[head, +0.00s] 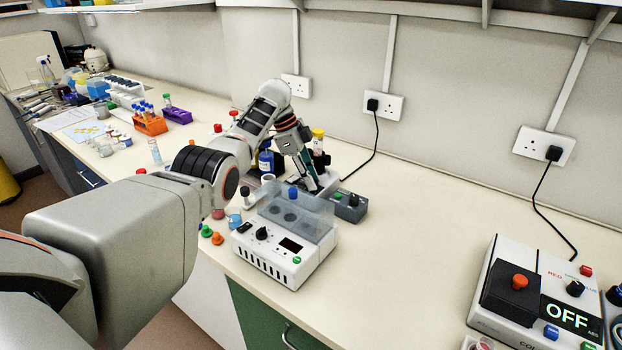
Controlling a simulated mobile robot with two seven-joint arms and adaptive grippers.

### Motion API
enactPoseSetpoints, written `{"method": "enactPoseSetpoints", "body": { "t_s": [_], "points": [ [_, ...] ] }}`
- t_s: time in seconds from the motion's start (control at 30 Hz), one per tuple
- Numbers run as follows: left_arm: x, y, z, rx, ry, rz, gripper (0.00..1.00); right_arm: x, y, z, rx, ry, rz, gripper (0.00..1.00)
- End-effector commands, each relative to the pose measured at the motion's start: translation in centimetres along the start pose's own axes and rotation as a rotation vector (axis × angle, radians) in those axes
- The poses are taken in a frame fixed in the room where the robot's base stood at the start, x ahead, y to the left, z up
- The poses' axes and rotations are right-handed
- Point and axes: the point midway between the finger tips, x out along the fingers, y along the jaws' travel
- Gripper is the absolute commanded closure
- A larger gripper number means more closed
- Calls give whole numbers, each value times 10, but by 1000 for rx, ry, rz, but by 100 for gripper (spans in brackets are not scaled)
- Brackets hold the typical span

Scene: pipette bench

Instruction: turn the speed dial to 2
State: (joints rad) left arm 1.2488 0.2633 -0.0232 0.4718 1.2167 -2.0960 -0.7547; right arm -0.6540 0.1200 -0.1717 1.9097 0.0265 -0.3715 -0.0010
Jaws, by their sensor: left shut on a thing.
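My left gripper (314,186) reaches down over the back of the bench to a low grey box (358,213). It is shut at the box's left part, on what looks like the speed dial. The fingers hide that dial, so its pointer and setting cannot be read. Another dark knob (353,199) shows uncovered on the box, right of the fingertips. My right gripper is not in view.
A white device (285,268) with a clear lid, black knob and dark display stands just in front. Bottles (266,160) stand behind left of the gripper. A black cable rises to a wall socket. A control box (530,300) reading OFF is at right; bench between is clear.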

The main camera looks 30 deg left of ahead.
Motion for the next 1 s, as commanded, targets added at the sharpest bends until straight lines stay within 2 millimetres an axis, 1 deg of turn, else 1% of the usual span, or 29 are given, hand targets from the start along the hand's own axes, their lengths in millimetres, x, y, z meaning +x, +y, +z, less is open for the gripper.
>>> {"method": "enactPoseSetpoints", "body": {
  "t_s": [0.57,0.6,0.63,1.0],
  "points": [
    [0,0,0,18,-1,7,100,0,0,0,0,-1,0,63],
    [0,0,0,18,-1,7,72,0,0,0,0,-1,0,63],
    [0,0,0,18,-1,7,64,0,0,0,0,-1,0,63],
    [-1,0,0,17,0,7,63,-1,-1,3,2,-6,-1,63]
  ]
}}
